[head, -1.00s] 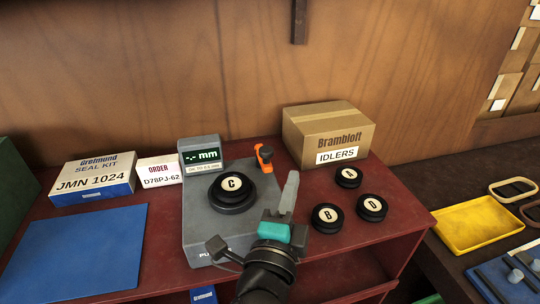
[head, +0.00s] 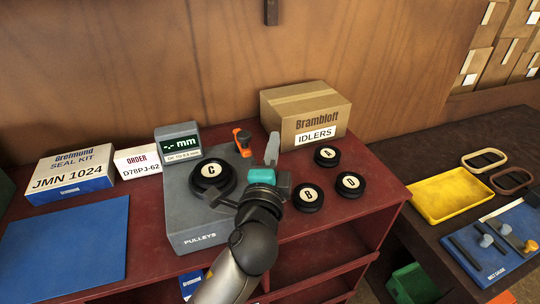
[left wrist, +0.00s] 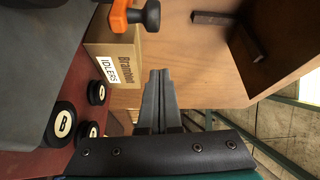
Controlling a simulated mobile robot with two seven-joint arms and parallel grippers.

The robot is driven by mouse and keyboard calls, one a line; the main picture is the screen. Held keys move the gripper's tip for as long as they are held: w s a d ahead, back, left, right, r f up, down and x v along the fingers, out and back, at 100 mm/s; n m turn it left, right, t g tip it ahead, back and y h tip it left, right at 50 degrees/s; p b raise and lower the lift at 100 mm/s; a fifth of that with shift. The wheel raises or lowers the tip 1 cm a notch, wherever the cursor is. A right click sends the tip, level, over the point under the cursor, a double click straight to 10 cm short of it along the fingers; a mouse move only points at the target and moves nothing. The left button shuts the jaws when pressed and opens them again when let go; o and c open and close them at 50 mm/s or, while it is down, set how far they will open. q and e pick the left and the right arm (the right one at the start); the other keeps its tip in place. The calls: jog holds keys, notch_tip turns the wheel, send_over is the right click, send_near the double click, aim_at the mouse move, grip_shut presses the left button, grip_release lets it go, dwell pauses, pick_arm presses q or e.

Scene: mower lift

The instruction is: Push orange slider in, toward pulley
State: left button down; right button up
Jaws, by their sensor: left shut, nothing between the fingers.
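The orange slider (head: 239,134) with its black knob (head: 244,140) stands at the back right of the grey gauge block (head: 185,233). Black pulley C (head: 212,172) sits on the block, in front and left of the slider, with a gap between them. My left gripper (head: 272,140) is shut and empty, its fingertips just right of the slider and apart from it in the picture. In the left wrist view, the slider (left wrist: 120,16) shows at the upper left, left of the shut fingers (left wrist: 158,76). My right gripper is not in view.
The Brambloft idlers box (head: 305,115) stands close behind and right of my fingertips. Pulleys A (head: 325,157), B (head: 308,196) and D (head: 350,185) lie to the right. The display (head: 178,146) reads "-.- mm". A blue mat (head: 65,240) lies left.

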aim_at(242, 142)
pick_arm(q)
jog(key=a, duration=0.1)
jog(key=w+a+p, duration=0.1)
jog(key=w+a, duration=0.1)
jog(key=shift+w+a+f, duration=0.1)
jog(key=shift+a+f, duration=0.1)
jog(key=shift+f, duration=0.05)
dwell(0.4)
